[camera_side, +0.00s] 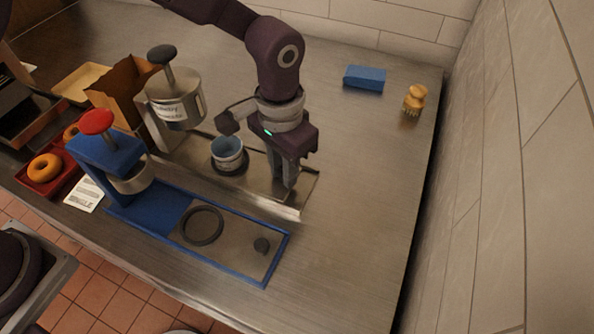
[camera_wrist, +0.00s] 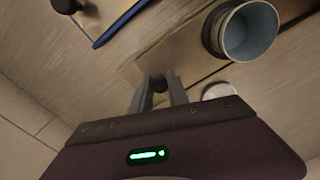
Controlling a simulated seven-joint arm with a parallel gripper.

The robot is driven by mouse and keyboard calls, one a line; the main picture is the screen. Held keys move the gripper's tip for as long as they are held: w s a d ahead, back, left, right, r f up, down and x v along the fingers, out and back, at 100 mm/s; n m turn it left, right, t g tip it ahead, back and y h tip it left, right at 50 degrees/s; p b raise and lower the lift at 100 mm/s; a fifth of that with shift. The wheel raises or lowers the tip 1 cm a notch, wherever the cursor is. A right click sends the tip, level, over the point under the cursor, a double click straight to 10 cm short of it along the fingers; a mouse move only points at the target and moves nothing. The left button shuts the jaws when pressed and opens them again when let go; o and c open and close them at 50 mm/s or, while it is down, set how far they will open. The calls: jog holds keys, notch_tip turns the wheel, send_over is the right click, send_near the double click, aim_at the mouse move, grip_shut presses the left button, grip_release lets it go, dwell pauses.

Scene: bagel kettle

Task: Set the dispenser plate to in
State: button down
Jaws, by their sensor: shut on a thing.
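A steel dispenser (camera_side: 175,98) with a black-topped plunger and a label stands left of centre. Its metal dispenser plate (camera_side: 308,181) extends out to the right, clear of the dispenser head. A blue-lined cup (camera_side: 228,147) stands upright on a dark ring on this plate, and it also shows in the wrist view (camera_wrist: 249,32). My gripper (camera_side: 285,192) is low at the plate's right end. In the wrist view its fingers (camera_wrist: 160,84) are shut on a small dark knob, mostly hidden between them.
A blue dispenser (camera_side: 108,152) with a red plunger knob stands in front. Its blue-edged plate (camera_side: 235,232) with an empty ring lies parallel. A red tray (camera_side: 62,187) with bagels is at left. A blue block (camera_side: 364,78) and wooden brush (camera_side: 414,99) lie back right. The right counter is clear.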

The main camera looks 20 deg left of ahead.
aim_at(244, 164)
jog(key=a, duration=0.8)
jog(key=shift+a, duration=0.15)
jog(key=c, duration=1.3)
grip_release()
jog(key=shift+a, duration=0.1)
jog(key=shift+r, duration=0.3)
notch_tip(244, 164, up, 6)
jog(key=shift+r, duration=0.25)
